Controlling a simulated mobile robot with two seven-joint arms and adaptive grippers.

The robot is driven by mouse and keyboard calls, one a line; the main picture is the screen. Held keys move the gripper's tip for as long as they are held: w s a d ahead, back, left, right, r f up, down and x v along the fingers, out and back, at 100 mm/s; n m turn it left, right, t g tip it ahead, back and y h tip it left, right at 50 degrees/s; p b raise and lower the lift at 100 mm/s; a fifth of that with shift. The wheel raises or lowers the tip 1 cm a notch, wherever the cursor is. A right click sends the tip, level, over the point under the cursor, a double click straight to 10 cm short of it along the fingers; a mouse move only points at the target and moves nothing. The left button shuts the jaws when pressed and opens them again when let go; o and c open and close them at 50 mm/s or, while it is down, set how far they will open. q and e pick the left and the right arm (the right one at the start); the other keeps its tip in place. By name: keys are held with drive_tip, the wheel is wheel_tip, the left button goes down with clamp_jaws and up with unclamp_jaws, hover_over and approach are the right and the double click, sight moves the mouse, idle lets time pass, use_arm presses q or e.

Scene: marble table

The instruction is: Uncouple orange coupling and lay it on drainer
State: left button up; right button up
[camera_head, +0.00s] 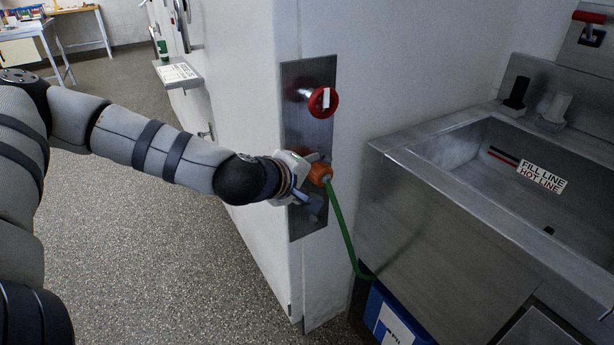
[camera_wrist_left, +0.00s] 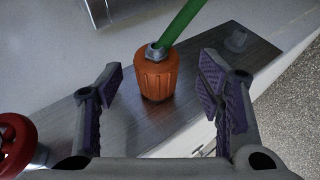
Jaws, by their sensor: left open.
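The orange coupling (camera_head: 319,174) sits at the metal wall plate (camera_head: 308,74), with a green hose (camera_head: 341,225) running down from it. In the left wrist view the ribbed orange coupling (camera_wrist_left: 157,75) has a grey nut at its hose end, and the green hose (camera_wrist_left: 184,22) leads away. My left gripper (camera_head: 311,178) is at the plate beside the coupling. In the left wrist view my left gripper (camera_wrist_left: 160,85) is open, with one purple-padded finger on each side of the coupling and gaps between. My right gripper is not in view. I cannot make out a drainer.
A red valve wheel (camera_head: 323,102) sticks out above the coupling. A steel sink (camera_head: 440,150) stands to the right, with a label reading fill line and hot line. A blue bin (camera_head: 385,312) is below it. A small shelf (camera_head: 178,74) is at the back.

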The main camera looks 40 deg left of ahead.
use_arm(q)
drive_tip(key=x, duration=0.2)
drive_tip(key=shift+w+f, duration=0.2)
drive_tip(key=shift+f, duration=0.05)
drive_tip(key=shift+w+r+b, duration=0.1)
drive_tip(key=shift+w+b, duration=0.15)
drive_tip(key=shift+b, duration=0.05)
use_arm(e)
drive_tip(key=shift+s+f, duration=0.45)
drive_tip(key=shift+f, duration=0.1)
use_arm(q)
drive_tip(key=shift+r, duration=0.1)
drive_tip(key=shift+c, duration=0.2)
drive_tip(key=c, duration=1.3)
drive_tip(key=shift+s+d, duration=0.25)
drive_tip(key=shift+d, duration=0.35)
drive_tip(key=shift+s+d, duration=0.25)
drive_tip(key=shift+d, duration=0.4)
drive_tip(key=shift+s+d, duration=0.25)
drive_tip(key=shift+d, duration=0.35)
drive_tip(key=shift+c, duration=0.2)
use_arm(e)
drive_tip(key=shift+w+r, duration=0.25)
